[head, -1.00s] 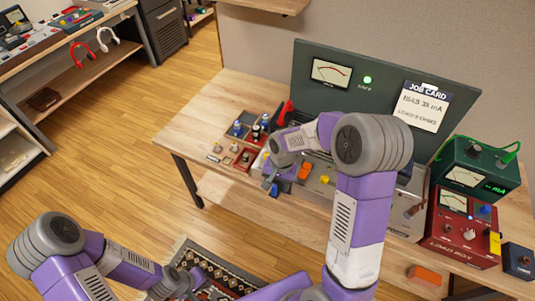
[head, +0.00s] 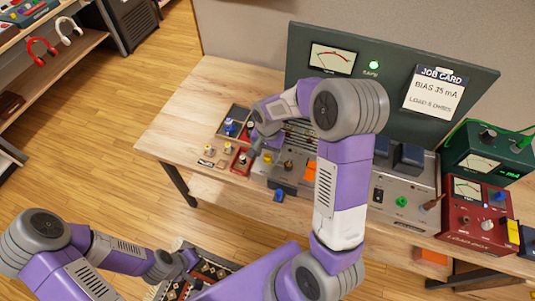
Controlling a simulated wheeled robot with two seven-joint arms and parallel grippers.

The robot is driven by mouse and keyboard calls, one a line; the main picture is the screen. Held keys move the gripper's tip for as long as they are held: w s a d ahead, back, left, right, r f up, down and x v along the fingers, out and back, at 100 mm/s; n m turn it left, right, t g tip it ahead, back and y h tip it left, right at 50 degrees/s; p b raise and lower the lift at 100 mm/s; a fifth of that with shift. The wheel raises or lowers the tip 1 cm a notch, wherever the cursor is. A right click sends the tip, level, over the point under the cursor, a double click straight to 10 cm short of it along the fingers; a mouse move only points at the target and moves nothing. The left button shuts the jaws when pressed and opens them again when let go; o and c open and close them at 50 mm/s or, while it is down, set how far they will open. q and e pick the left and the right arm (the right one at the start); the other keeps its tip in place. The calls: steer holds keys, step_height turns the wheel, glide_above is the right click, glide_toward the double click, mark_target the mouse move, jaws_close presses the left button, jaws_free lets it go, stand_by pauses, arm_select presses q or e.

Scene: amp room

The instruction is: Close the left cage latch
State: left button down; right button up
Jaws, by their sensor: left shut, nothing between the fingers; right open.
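The amp chassis (head: 400,183) stands on the bench, with a mesh cage (head: 300,132) at its back, partly hidden by my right arm. I cannot make out the left cage latch; the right gripper and its wrist cover much of the left end. My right gripper (head: 254,152) points down at the chassis's left end, beside the parts tray, and is open; contact cannot be told. My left gripper (head: 188,262) is low at the lower left, over the rug, away from the bench, shut and empty.
An orange block (head: 310,172) and a blue piece (head: 279,196) are at the chassis front. The job card (head: 434,93) hangs on the green panel. A red load box (head: 480,215) stands right. The bench's left end is clear.

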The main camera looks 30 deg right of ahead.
steer(key=shift+f, duration=0.45)
steer(key=c, duration=1)
